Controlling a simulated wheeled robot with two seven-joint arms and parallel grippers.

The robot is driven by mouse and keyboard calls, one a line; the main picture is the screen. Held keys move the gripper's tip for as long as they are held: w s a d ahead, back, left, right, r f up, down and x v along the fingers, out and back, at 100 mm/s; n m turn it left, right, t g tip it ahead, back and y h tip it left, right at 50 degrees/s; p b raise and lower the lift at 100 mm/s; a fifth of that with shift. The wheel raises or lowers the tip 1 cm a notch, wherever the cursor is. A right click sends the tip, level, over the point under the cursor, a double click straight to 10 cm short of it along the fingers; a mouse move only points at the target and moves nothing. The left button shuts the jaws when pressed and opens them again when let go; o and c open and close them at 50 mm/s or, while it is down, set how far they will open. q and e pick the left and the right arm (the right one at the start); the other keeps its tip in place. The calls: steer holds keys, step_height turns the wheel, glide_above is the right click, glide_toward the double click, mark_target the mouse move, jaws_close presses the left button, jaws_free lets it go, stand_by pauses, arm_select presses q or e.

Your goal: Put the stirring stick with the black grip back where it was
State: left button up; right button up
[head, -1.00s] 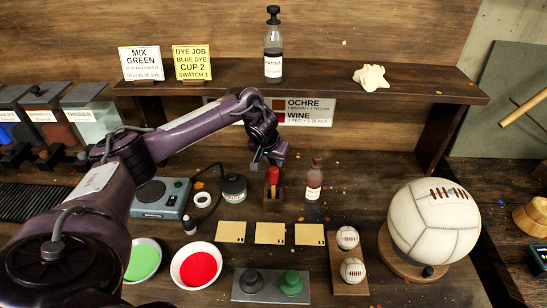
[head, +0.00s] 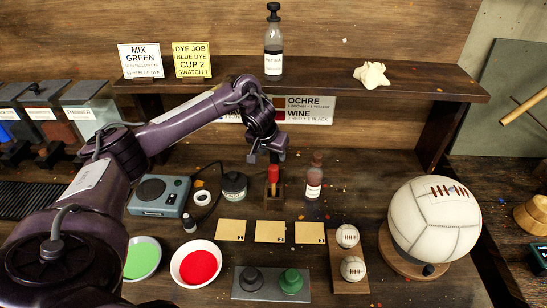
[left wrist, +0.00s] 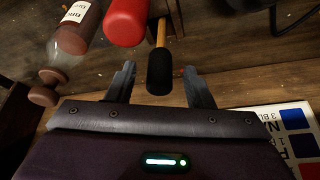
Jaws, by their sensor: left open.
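The stirring stick with the black grip (left wrist: 160,72) shows in the left wrist view, its pale wooden shaft running to the dark wooden holder (head: 273,203), where it appears to stand. My left gripper (left wrist: 158,70) is open, one finger on each side of the black grip, with gaps visible. In the head view my left gripper (head: 266,157) is above the holder and hides the black grip. A stick with a red grip (head: 273,173) stands in the same holder. It also shows beside the black grip in the left wrist view (left wrist: 125,22). My right gripper is not in view.
A bottle of reddish-brown liquid (head: 314,180) stands right of the holder, and a dark jar (head: 233,186) left of it. The shelf (head: 330,88) is above and behind. Pale cards (head: 270,232) lie in front, with red (head: 197,264) and green (head: 142,258) bowls.

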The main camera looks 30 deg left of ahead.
arm_select(q)
steer(key=p+v, duration=0.1)
steer(key=v, duration=0.8)
